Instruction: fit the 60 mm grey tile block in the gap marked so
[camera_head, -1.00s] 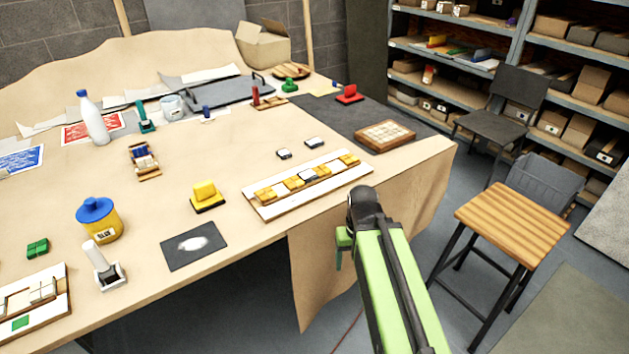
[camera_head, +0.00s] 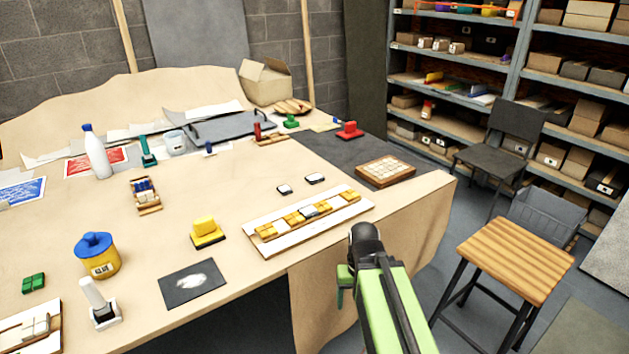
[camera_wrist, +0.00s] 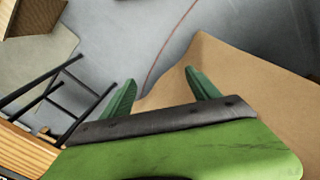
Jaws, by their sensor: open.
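The long white mosaic panel (camera_head: 271,248) lies near the table's front edge, with a row of yellow blocks (camera_head: 294,218) and one greyish block (camera_head: 309,211) among them. Two small loose blocks with pale grey tops and dark sides, a left one (camera_head: 284,189) and a right one (camera_head: 315,179), lie on the table just behind it. I cannot tell their sizes or read any gap marking. My gripper (camera_head: 344,287) hangs beyond the table's front edge, right of the panel. In the wrist view my gripper (camera_wrist: 162,78) has its two green fingers apart with nothing between them.
A yellow-handled block (camera_head: 206,232) and a dark mat (camera_head: 192,284) lie left of the panel. A yellow pot with a blue lid (camera_head: 98,258) stands farther left. A tray of pale tiles (camera_head: 385,172) lies at the right. A wooden stool (camera_head: 515,262) stands on the floor at right.

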